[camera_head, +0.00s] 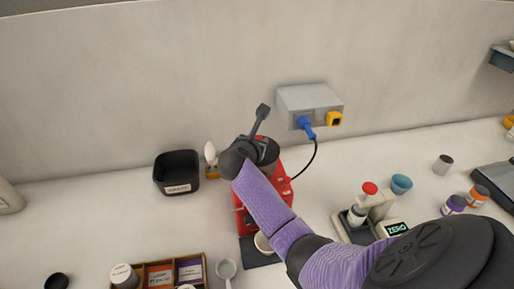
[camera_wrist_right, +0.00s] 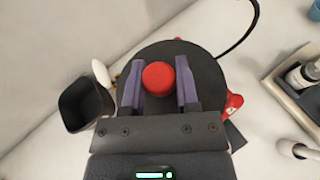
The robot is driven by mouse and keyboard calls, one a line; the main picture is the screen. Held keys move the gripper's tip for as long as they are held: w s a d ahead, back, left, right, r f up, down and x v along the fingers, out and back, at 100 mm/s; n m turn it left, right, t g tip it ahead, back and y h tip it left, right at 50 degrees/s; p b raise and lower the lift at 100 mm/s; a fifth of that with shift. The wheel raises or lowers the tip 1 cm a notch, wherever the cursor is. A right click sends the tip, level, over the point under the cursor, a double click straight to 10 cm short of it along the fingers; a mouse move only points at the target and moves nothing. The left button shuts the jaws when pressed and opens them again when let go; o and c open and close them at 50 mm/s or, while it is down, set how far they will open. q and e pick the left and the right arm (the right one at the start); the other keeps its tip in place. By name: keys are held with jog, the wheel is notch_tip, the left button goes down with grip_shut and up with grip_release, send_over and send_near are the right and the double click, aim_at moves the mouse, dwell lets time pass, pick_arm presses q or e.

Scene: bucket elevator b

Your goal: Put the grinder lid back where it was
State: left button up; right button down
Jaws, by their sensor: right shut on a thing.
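The grinder lid (camera_wrist_right: 210,75) is a wide dark disc with a red knob (camera_wrist_right: 158,78) in the middle in the right wrist view. The purple fingers of my right gripper (camera_wrist_right: 160,85) stand on both sides of the knob and are shut on it. In the head view my right gripper (camera_head: 245,155) is over the red grinder (camera_head: 284,190), and my arm hides much of both. Bits of red show past the disc's edge. I cannot tell whether the lid rests on the grinder or hangs just above it. My left gripper is not in view.
A black bin (camera_head: 177,172) stands left of the grinder. A grey wall box (camera_head: 309,101) with a blue plug and dark cable is behind it. A scale (camera_head: 395,228) with a red-capped bottle is to the right. A sectioned wooden tray (camera_head: 160,262) lies at front left.

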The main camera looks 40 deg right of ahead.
notch_tip(320, 180, down, 2)
jog(key=shift+f+b, duration=0.5)
jog(key=shift+f, duration=0.1)
jog(key=shift+c, duration=1.8)
grip_release()
